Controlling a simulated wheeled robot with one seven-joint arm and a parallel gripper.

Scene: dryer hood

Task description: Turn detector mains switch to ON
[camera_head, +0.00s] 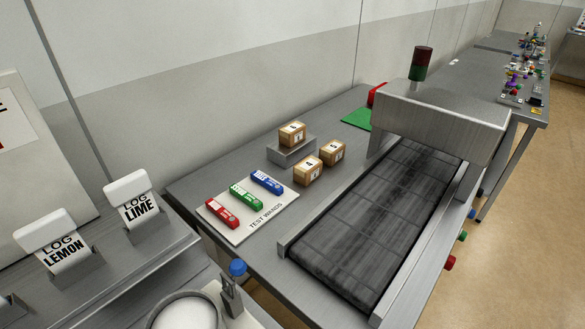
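The detector (440,105) is a grey metal arch over a dark conveyor belt (365,220), standing on the long bench at right of centre. A stack light (421,63), dark red above green, stands on top of it. On the right side of the conveyor frame are a red knob (450,262), a green knob (462,236) and a blue knob (472,213). A red item (376,95) is partly hidden behind the arch. I cannot tell which part is the mains switch or how it is set. My gripper is not in view.
Red, green and blue test wands lie on a white board (240,237). Several small cartons (308,171) stand behind it, one on a grey block (290,151). LOG LEMON (62,246) and LOG LIME (137,205) cards stand at left. Open floor (530,220) lies right of the bench.

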